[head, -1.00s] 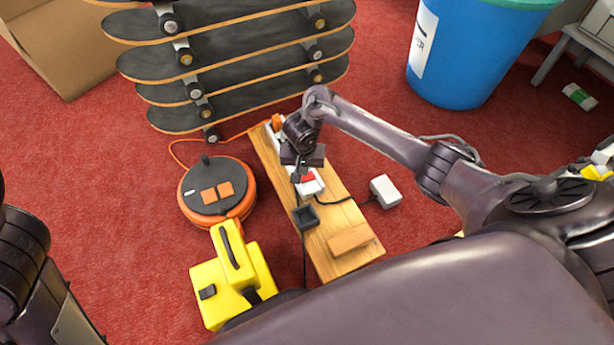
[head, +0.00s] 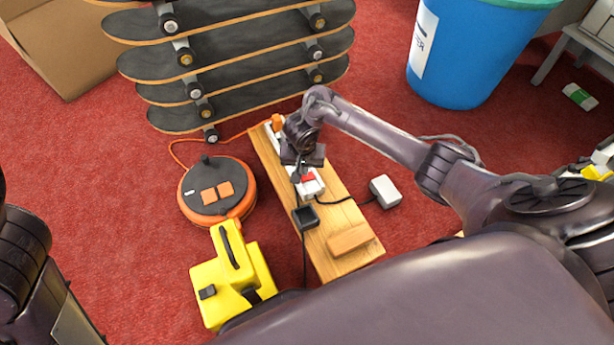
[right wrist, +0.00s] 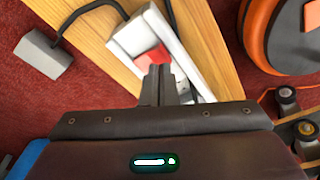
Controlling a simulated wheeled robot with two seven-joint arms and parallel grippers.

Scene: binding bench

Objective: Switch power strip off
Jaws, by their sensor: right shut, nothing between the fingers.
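The white power strip (head: 312,189) lies on a wooden board (head: 343,212), with a red switch (head: 308,178) near its front end. In the right wrist view the strip (right wrist: 185,50) and its red switch (right wrist: 152,60) show up close. My right gripper (head: 298,176) is shut and empty, pointing down over the strip. In the right wrist view its fingertips (right wrist: 157,70) are right at the red switch's edge; I cannot tell whether they touch it. The fingers hide part of the switch. My left gripper is out of view; only part of the left arm shows at the left edge.
A black plug (head: 306,217) and a wooden block (head: 350,239) sit on the board. A white adapter (head: 385,191) lies to its right. An orange cable reel (head: 218,192) and yellow case (head: 232,275) stand left. Stacked skateboards (head: 240,60) and a blue bin (head: 470,50) are behind.

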